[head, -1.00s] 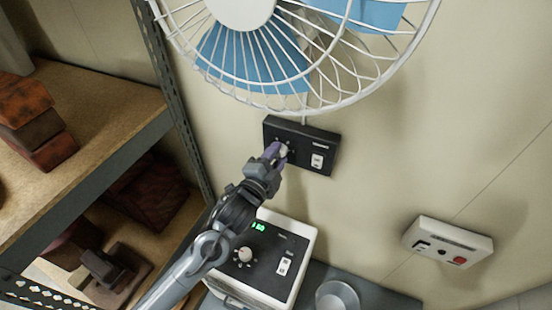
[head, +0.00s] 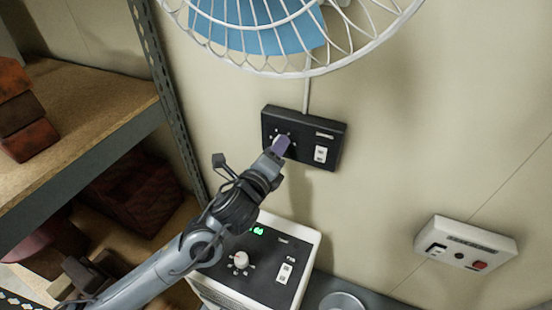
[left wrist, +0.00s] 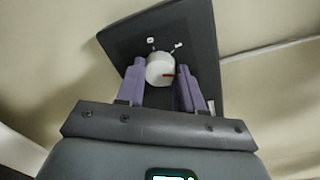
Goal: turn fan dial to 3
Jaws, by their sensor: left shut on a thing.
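The fan dial (left wrist: 160,68) is a round white knob with a red mark, on a black control box (head: 333,130) on the wall below the fan. In the left wrist view the red mark points to the right, and the dial sits between my two purple fingers. My left gripper (head: 280,146) is shut on the dial. In the head view the fingers hide most of the dial, and I cannot read the numbers around it. My right gripper is not in view.
The fan's wire cage (head: 300,62) hangs above the box. Below stands a white device (head: 311,262) with a black panel, a knob and a green display. A white box with a red button (head: 467,246) is on the wall at right. Shelves (head: 100,110) stand at left.

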